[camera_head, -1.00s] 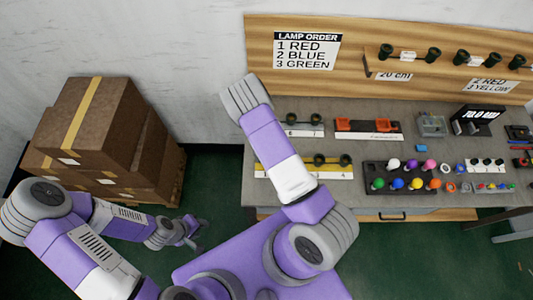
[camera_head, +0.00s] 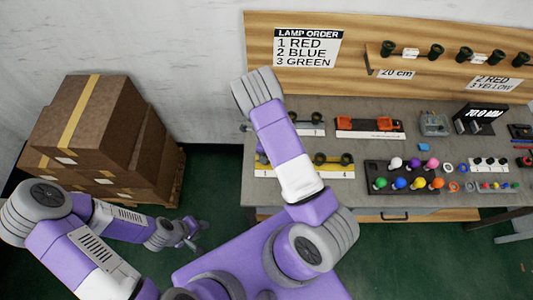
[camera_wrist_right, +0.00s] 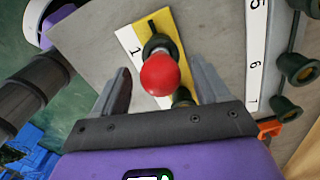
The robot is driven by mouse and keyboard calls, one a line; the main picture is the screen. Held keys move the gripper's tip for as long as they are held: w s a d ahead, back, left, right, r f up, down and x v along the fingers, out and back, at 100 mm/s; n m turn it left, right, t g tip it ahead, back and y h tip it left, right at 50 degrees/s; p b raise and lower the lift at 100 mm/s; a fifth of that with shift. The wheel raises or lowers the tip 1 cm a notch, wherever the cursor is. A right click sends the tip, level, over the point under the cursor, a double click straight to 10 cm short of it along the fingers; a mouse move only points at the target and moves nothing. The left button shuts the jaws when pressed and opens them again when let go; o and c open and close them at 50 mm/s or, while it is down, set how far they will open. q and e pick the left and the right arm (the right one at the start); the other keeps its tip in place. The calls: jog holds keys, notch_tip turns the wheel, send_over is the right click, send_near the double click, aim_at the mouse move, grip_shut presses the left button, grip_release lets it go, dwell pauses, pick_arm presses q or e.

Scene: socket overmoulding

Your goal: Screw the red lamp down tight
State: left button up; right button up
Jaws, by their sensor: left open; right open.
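The red lamp (camera_wrist_right: 160,75) is a round red bulb in the right wrist view. Its base is at a dark socket (camera_wrist_right: 157,44) by the "1" label on the yellow strip (camera_wrist_right: 183,32). How deep its thread sits cannot be told. My right gripper (camera_wrist_right: 159,68) is open, with one finger on each side of the red lamp and a visible gap to each. In the head view, my right arm mostly hides this gripper and socket 1; the strip (camera_head: 290,173) shows there. My left gripper (camera_head: 191,231) is open and empty, low over the floor, away from the bench.
A dark tray (camera_head: 370,189) of coloured lamps is right on the bench (camera_head: 440,205). Another socket row with a white number strip (camera_wrist_right: 256,60) runs beside the yellow one. A "lamp order" sign (camera_head: 308,47) is on the back board. Stacked boxes (camera_head: 90,130) stand left.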

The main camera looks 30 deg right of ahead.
jog(key=n+b, duration=0.1)
jog(key=n, duration=0.4)
jog(key=shift+f+n+b, duration=0.1)
jog(key=shift+n+b, duration=0.3)
jog(key=shift+n, duration=0.8)
jog(key=n+b, duration=0.1)
jog(key=n, duration=0.6)
jog(key=shift+b, duration=0.35)
